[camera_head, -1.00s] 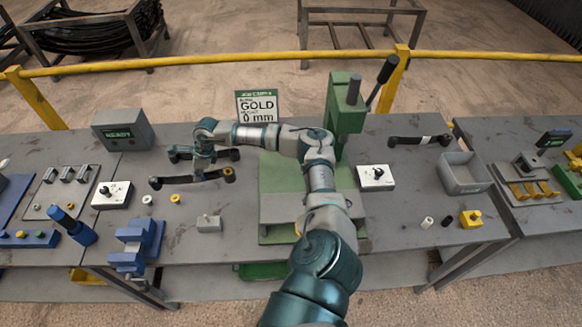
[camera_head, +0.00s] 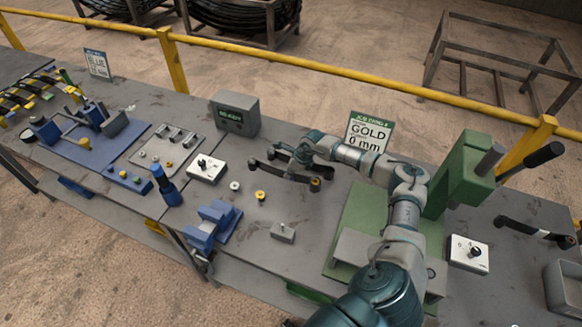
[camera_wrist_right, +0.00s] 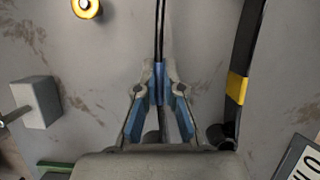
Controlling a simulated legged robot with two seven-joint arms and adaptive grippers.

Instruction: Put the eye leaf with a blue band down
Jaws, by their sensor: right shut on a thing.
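My right gripper (camera_head: 303,155) reaches in over the grey bench, left of the green press. In the right wrist view its fingers (camera_wrist_right: 158,98) are closed on a thin dark leaf (camera_wrist_right: 160,28), seen edge-on. A blue patch shows on it between the fingertips, close to the blue finger pads. In the head view the held leaf (camera_head: 276,150) is partly hidden by the gripper; whether it touches the bench is unclear. A second dark leaf (camera_head: 288,175) lies in front of it; in the wrist view a leaf with a yellow band (camera_wrist_right: 238,88) is at right. My left gripper is not in view.
The GOLD 0 mm sign (camera_head: 369,133) and green press (camera_head: 462,185) stand at right. A READY box (camera_head: 234,114), white switch box (camera_head: 207,168), blue fixture (camera_head: 213,226) and small grey block (camera_head: 283,232) surround the leaves. Bare bench lies between the block and the front leaf.

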